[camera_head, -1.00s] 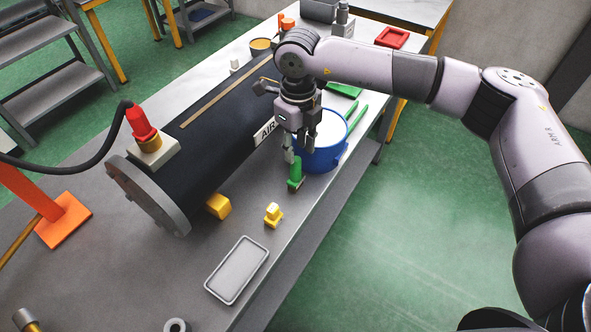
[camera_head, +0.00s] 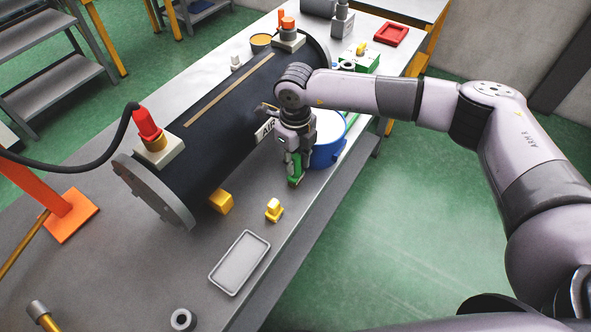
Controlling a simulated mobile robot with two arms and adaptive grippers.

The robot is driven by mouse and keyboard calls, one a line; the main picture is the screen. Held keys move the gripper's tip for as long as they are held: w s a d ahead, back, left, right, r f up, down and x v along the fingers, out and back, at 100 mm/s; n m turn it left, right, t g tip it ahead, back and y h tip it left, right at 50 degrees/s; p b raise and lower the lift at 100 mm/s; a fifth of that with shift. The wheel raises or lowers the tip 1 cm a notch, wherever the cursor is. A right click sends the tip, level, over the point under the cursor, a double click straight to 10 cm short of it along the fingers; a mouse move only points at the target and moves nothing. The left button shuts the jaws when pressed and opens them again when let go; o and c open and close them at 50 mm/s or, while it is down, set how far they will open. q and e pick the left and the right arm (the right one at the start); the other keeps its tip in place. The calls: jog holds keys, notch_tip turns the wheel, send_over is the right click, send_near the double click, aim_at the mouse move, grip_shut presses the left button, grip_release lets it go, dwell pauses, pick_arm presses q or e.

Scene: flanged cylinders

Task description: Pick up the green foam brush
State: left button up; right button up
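The green foam brush (camera_head: 294,179) stands on the grey bench, just left of and in front of the blue bucket. My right gripper (camera_head: 295,165) points down over it, with its fingers at the upper part of the brush. The fingers hide part of the brush, and I cannot tell whether they are closed on it. My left gripper is out of view.
The blue bucket (camera_head: 327,153) stands close beside my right gripper. A large black flanged cylinder (camera_head: 205,140) lies to the left. Yellow blocks (camera_head: 221,202) (camera_head: 273,210) and a grey tray (camera_head: 240,262) are nearer. Bare bench lies around the tray.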

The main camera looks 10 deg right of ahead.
grip_shut()
jog(key=shift+r, duration=0.1)
